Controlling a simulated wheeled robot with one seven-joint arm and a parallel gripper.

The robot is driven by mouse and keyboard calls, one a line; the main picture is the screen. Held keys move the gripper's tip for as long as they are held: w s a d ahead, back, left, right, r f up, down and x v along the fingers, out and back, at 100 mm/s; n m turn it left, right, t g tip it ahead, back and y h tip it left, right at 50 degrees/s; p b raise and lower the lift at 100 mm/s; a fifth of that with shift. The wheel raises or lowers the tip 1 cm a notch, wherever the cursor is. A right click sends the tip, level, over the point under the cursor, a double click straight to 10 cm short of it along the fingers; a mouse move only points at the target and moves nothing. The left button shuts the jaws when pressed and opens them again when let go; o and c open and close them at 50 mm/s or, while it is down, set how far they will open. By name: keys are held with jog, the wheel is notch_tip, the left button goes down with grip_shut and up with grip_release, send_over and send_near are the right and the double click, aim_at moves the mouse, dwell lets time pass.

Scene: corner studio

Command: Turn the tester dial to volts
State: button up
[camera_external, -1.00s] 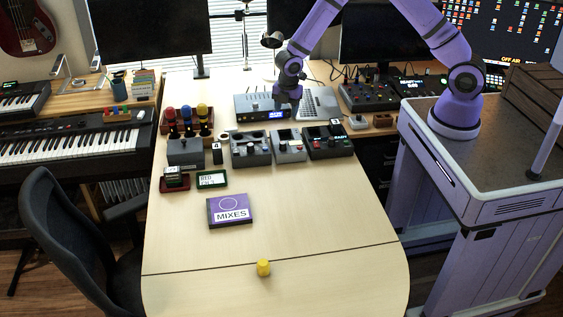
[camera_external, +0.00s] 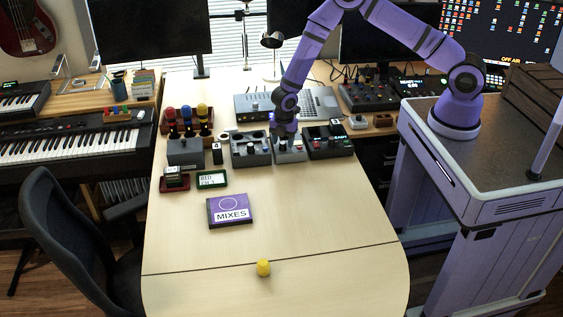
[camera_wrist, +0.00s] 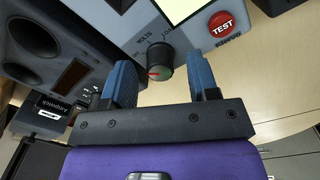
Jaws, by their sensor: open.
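The tester (camera_external: 291,156) is a grey box in the row of devices on the table. In the wrist view its face (camera_wrist: 196,40) shows a red TEST button and printed labels; one at upper left seems to read VOLTS. Its dark round dial (camera_wrist: 161,57) has a red mark pointing left in the picture. My gripper (camera_external: 284,131) is over the tester, partly hiding it. In the wrist view my gripper (camera_wrist: 163,75) is open, one blue finger on each side of the dial. I cannot tell whether either finger touches the dial.
A grey device with large round openings (camera_wrist: 42,50) stands close on the left in the wrist view. Another dark device (camera_external: 330,146) stands right of the tester. A purple MIXES box (camera_external: 230,211) and a yellow piece (camera_external: 263,268) lie nearer; the front table is clear.

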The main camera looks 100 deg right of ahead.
jog(key=shift+f, duration=0.7)
jog(key=c, duration=0.9)
jog(key=shift+c, duration=0.2)
jog(key=shift+m, duration=0.3)
jog(key=m, duration=0.4)
jog(key=shift+m, duration=2.2)
jog(key=shift+w, duration=0.1)
jog(key=shift+r, duration=0.1)
